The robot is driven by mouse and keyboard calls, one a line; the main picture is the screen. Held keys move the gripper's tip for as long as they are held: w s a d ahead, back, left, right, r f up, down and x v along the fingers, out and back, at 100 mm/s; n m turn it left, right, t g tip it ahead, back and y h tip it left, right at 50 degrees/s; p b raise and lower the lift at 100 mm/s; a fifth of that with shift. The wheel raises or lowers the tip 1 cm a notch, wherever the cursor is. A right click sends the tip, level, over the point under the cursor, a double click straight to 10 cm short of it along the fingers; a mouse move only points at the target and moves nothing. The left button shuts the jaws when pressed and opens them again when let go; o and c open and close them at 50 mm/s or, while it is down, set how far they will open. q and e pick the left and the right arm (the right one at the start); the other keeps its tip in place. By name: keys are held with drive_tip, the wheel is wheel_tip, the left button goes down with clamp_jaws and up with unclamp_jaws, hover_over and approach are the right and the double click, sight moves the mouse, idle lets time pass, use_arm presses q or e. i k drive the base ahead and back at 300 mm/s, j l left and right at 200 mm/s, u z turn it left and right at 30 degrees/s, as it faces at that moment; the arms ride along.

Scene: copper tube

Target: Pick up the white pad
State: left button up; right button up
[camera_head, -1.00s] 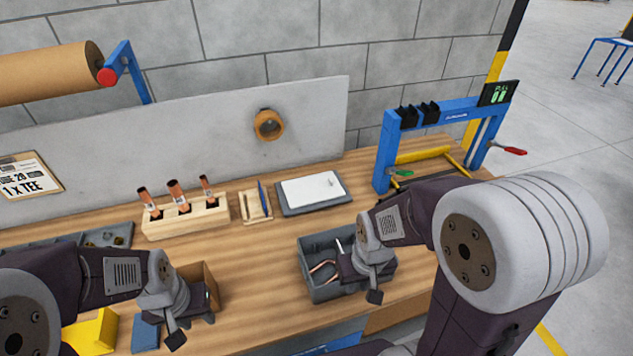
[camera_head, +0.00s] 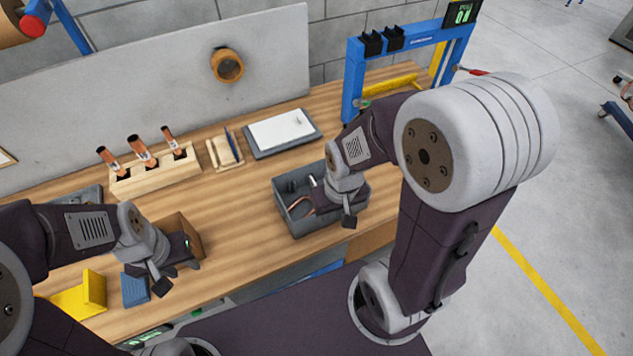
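A flat white pad (camera_head: 282,129) lies on a dark grey tray (camera_head: 259,153) toward the back of the wooden bench, near the wall panel. Neither gripper touches it. My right gripper (camera_head: 349,218) hangs over the right side of a grey bin, nearer the front than the pad and to its right. My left gripper (camera_head: 163,284) is far to the left, in front of a brown box (camera_head: 184,230) and beside a blue block (camera_head: 135,289). The fingers of both grippers are small and partly hidden by their wrists, so their opening does not show.
The grey bin (camera_head: 291,220) holds copper-coloured pieces. A wooden block (camera_head: 155,178) with several copper-tipped tools and a small wooden rack (camera_head: 225,152) stand left of the pad. A blue frame (camera_head: 354,80) stands to its right. Bench between bin and tray is clear.

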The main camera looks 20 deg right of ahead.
sight(274, 132)
drive_tip(key=l+u, duration=0.35)
drive_tip(key=i+l+u, duration=0.1)
drive_tip(key=l+u, duration=0.15)
drive_tip(key=u, duration=0.15)
drive_tip(key=l+u, duration=0.35)
